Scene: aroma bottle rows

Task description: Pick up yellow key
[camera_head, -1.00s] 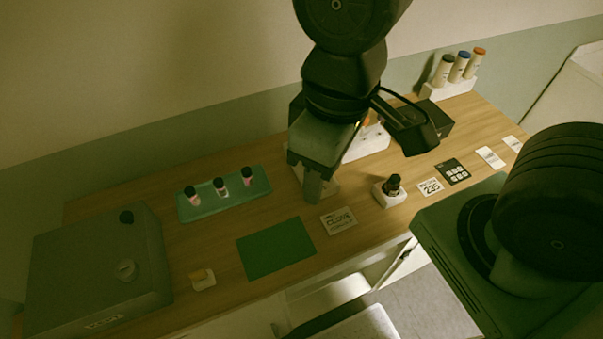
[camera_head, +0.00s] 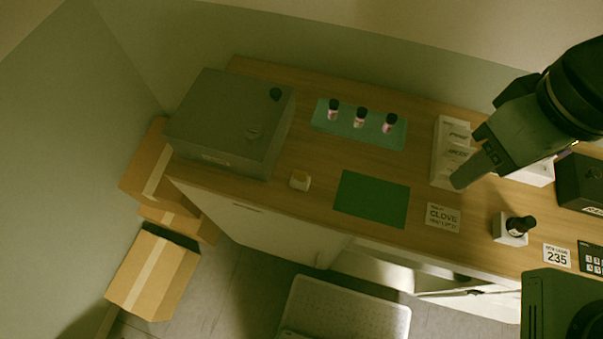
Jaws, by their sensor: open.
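The yellowish part is too small to make out clearly as a key. My gripper (camera_head: 462,182) hangs over the counter at the right, beside the white labelled boxes. It is well to the right of the pale block and apart from it. It is seen edge-on, its jaws are open, and nothing shows between them.
A grey box (camera_head: 229,127) stands on the counter's left end. A green tray (camera_head: 345,132) holds three pink-labelled bottles behind a green mat (camera_head: 371,200). Cardboard boxes (camera_head: 153,275) stand on the floor.

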